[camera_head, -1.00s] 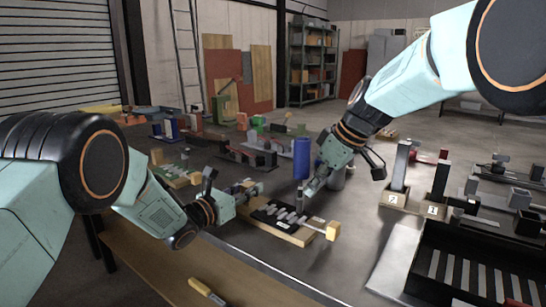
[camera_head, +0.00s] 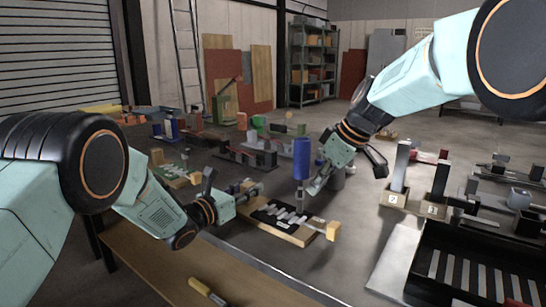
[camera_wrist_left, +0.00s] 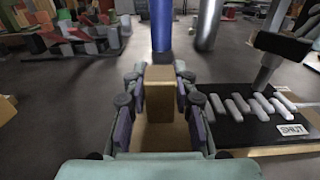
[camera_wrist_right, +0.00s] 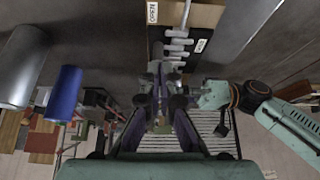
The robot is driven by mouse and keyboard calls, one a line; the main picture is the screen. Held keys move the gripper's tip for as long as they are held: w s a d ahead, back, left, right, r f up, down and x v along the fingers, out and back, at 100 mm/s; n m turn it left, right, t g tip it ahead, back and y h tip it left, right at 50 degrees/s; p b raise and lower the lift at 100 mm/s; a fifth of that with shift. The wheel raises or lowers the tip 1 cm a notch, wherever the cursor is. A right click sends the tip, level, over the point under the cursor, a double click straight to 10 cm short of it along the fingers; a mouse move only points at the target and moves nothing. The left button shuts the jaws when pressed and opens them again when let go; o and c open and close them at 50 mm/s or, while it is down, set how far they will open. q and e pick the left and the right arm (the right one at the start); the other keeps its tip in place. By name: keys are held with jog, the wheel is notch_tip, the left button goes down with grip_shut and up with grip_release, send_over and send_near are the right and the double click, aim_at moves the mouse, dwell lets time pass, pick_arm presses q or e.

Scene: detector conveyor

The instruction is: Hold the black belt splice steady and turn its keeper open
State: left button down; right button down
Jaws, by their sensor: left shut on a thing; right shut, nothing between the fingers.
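The black belt splice (camera_head: 272,216), with a row of grey teeth, lies on a wooden board (camera_head: 291,238). In the left wrist view the black splice (camera_wrist_left: 238,130) carries a label reading SHUT. A grey upright post (camera_head: 300,199), seemingly the keeper, stands on it; in the left wrist view the post (camera_wrist_left: 265,76) has a dark crosspiece on top. My left gripper (camera_head: 256,189) is shut on the wooden end block (camera_wrist_left: 160,92) of the board. My right gripper (camera_head: 314,187) is shut and empty, just right of the post's top; it also shows in the right wrist view (camera_wrist_right: 161,95).
A blue cylinder (camera_head: 301,158) and a grey cylinder (camera_head: 336,176) stand behind the board. Two numbered blocks with tall posts (camera_head: 395,196) and a black striped tray (camera_head: 470,265) are to the right. A yellow-handled tool (camera_head: 207,291) lies at the front edge.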

jog(key=shift+w+d, duration=0.35)
jog(key=shift+w, duration=0.4)
jog(key=shift+s+d, duration=0.1)
jog(key=shift+d, duration=0.1)
dwell(0.4)
jog(key=shift+d, duration=0.2)
notch_tip(320, 180, up, 6)
dwell(0.5)
jog(key=shift+s, duration=0.1)
jog(key=shift+s+a+f, duration=0.3)
jog(key=shift+s+f, duration=0.15)
jog(key=shift+f, duration=0.55)
jog(key=shift+s+a+f, duration=0.25)
jog(key=shift+s+f, duration=0.25)
jog(key=shift+f, duration=0.55)
jog(key=shift+s+a+f, duration=0.3)
jog(key=shift+s+f, duration=0.15)
jog(key=shift+f, duration=0.55)
